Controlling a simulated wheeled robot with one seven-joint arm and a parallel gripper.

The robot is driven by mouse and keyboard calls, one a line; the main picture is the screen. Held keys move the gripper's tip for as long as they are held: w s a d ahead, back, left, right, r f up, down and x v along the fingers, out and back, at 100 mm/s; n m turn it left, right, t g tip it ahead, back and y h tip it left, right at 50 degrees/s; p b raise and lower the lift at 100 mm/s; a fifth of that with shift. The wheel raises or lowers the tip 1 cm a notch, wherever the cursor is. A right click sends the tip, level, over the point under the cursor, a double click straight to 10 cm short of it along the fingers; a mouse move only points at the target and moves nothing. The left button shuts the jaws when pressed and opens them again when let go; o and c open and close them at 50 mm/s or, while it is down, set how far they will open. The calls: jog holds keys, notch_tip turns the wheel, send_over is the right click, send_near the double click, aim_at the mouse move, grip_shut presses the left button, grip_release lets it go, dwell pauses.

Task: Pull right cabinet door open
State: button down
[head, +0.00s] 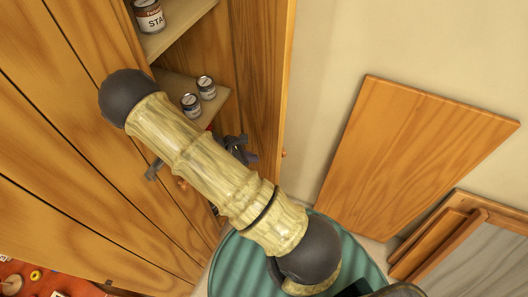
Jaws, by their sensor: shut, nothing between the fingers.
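The wooden cabinet (75,120) fills the left of the head view, with its right side open onto shelves. The right cabinet door (262,65) stands swung out, seen along its inner face, with its free edge toward the pale wall. A small orange knob (283,154) shows at that edge. My gripper (240,148) is a dark shape partly hidden behind my pale arm, in front of the opening and near the door's inner side. It is shut and empty. Whether it touches the door cannot be told.
A labelled can (149,15) stands on the upper shelf, and two small cans (198,94) stand on the lower shelf. A wooden board (415,155) leans on the wall at right, with framed panels (465,245) below. A teal ribbed round object (235,268) lies under my arm.

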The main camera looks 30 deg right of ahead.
aim_at(272, 156)
jog(key=shift+s+d+f+p, duration=0.1)
jog(key=shift+d+p, duration=0.25)
jog(key=shift+d, duration=0.45)
jog(key=shift+s+d+f+p, duration=0.15)
jog(key=shift+d+p, duration=0.25)
jog(key=shift+d, duration=0.35)
jog(key=shift+s+d+f+p, duration=0.1)
jog(key=shift+d+p, duration=0.25)
jog(key=shift+d, duration=0.45)
jog(key=shift+w+f, duration=0.1)
jog(key=shift+w, duration=0.05)
